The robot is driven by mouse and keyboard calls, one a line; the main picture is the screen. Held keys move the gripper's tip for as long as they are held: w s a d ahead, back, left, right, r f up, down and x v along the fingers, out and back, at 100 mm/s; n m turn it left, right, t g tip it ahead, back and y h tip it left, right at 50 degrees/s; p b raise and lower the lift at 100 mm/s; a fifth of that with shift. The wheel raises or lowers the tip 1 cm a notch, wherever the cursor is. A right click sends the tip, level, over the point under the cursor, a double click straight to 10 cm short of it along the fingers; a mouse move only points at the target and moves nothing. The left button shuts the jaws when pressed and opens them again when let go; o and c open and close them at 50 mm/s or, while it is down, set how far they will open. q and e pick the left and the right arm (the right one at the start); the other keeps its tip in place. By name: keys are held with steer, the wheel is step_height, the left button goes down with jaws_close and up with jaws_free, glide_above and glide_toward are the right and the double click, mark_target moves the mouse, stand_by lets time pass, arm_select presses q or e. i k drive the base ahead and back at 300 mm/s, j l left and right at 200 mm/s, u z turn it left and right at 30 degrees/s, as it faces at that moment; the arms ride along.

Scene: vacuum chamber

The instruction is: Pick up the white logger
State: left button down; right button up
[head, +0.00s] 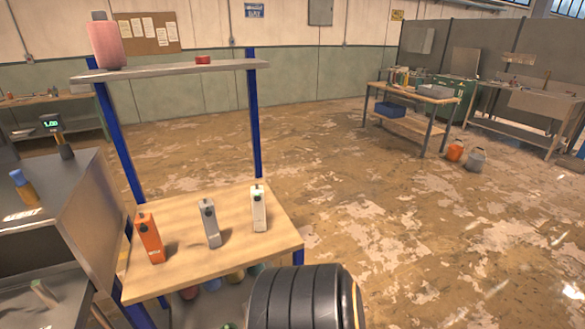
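The white logger (259,212) stands upright on the wooden worktop (240,255), near its right end. It has a dark part near its top. A grey logger (211,226) stands to its left, and an orange logger (149,240) stands at the left end of the row. All three are apart from each other. Neither of my grippers shows in the head view. A black ribbed part of my own body is at the bottom centre, in front of the worktop's front right corner.
Blue posts (254,125) rise behind the worktop to a grey shelf (170,70) holding a pink container (106,45) and a red item (203,60). A dark metal cabinet (95,205) stands close on the left. The floor to the right is open.

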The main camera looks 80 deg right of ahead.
mark_target(258, 207)
steer(key=z, duration=2.3)
steer(key=i+l+u, duration=0.1)
steer(key=u, duration=0.4)
steer(key=l+u, duration=0.25)
steer(key=u, duration=0.2)
steer(key=i+l+u, duration=0.1)
steer(key=u, duration=0.4)
steer(key=k+l, duration=0.05)
steer(key=l, duration=0.05)
